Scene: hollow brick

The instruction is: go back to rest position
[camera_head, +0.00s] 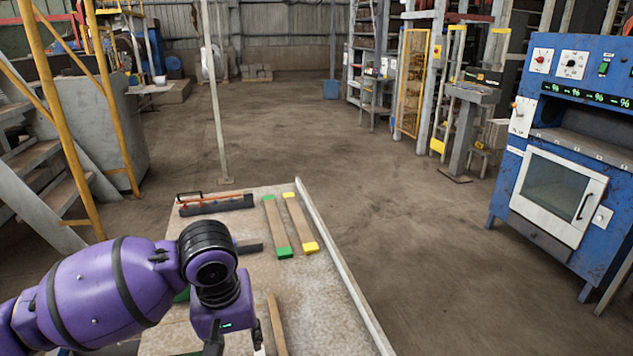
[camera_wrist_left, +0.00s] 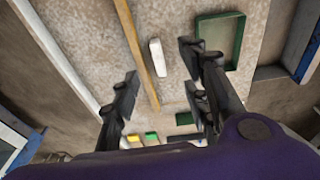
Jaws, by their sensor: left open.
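My left gripper (camera_head: 236,347) hangs over the near part of the worktable in the head view, its fingertips cut off by the bottom edge. The left wrist view shows its two black fingers (camera_wrist_left: 160,68) spread apart with nothing held between them. A small white block (camera_wrist_left: 159,57) lies on the tabletop beyond the fingers and appears between them. A long wooden strip (camera_wrist_left: 138,50) lies beside it; the strip also shows in the head view (camera_head: 277,325). My right gripper is not in view.
The worktable (camera_head: 320,300) has a raised edge along its right. A green tray (camera_wrist_left: 240,50) lies near the right finger. Farther back are a green-ended strip (camera_head: 276,222), a yellow-ended strip (camera_head: 299,220) and a dark tray (camera_head: 215,205). A blue oven (camera_head: 565,150) stands right; open floor lies between.

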